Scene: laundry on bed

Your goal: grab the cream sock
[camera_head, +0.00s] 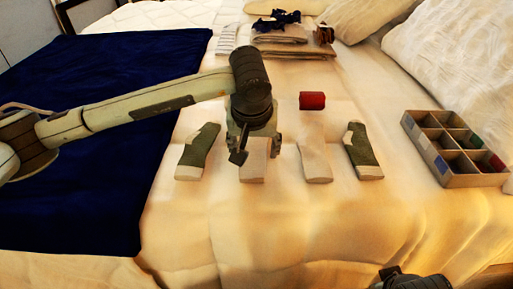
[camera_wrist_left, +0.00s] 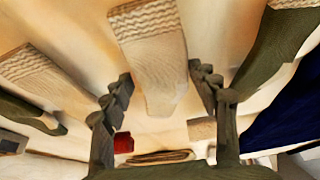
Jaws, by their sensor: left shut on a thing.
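A cream sock (camera_head: 253,169) lies on the bed under my left gripper (camera_head: 247,150), which hides its upper part. In the left wrist view the cream sock (camera_wrist_left: 153,58), with a ribbed cuff, runs between the two fingers of the left gripper (camera_wrist_left: 160,90). The left gripper is shut on this sock, which still lies along the bed. A second cream sock (camera_head: 316,160) lies just to the right; it also shows in the left wrist view (camera_wrist_left: 38,72). A dark part of my right arm shows at the bottom right; its jaws cannot be made out.
Green socks lie on both sides, one at left (camera_head: 197,152) and one at right (camera_head: 362,152). A red roll (camera_head: 312,100) lies behind. A divided box (camera_head: 452,180) stands at right. Folded laundry (camera_head: 283,34) is at the back, a navy blanket (camera_head: 90,215) at left. The front bed is clear.

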